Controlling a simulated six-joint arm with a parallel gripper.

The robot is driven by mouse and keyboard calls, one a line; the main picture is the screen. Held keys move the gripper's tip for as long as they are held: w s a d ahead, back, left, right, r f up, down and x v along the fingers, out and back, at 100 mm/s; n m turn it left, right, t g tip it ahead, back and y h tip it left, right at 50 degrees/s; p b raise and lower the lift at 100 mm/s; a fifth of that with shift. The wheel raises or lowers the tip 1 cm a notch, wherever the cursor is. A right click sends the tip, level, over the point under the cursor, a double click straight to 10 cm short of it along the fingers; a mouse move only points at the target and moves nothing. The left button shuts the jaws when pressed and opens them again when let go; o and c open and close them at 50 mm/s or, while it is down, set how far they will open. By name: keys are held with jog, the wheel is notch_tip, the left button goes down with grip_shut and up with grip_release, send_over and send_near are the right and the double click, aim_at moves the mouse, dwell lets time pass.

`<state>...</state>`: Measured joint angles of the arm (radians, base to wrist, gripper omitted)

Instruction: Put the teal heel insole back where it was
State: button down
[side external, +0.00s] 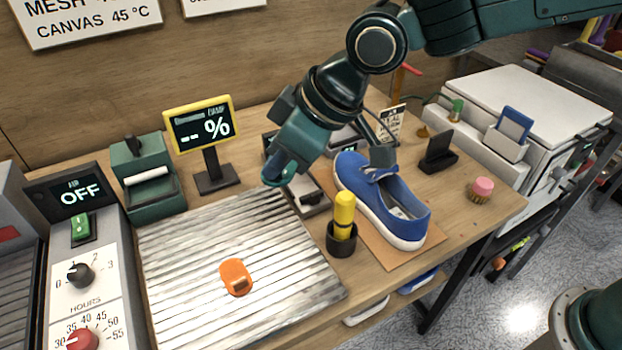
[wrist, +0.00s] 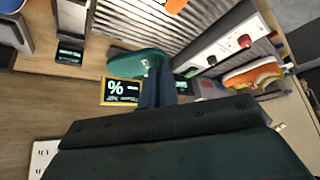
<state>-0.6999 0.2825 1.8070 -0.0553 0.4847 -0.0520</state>
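The teal heel insole (wrist: 130,58) is a curved piece at the fingertips of my gripper (wrist: 152,75) in the wrist view. In the side view the teal insole (side external: 279,177) shows at the tip of my gripper (side external: 287,163), above the back right corner of the ribbed metal plate. My gripper appears shut on it, though the fingers partly hide the grip. A blue sneaker (side external: 400,209) with a white sole stands on a brown mat (side external: 395,258), to the right of my gripper.
An orange piece (side external: 236,277) lies on the ribbed plate (side external: 190,240). A yellow-handled tool stands in a black cup (side external: 341,240) between plate and sneaker. A yellow-framed damp display (side external: 202,126) and a green device (side external: 148,180) stand behind the plate. A pink-topped brush (side external: 481,189) is at right.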

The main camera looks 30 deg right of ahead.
jog(key=shift+s+d, duration=0.1)
notch_tip(320, 180, down, 16)
jog(key=shift+r, duration=0.15)
dwell(0.6)
jog(key=shift+f, duration=2.15)
jog(key=shift+f, duration=0.15)
jog(key=c, duration=1.7)
grip_release()
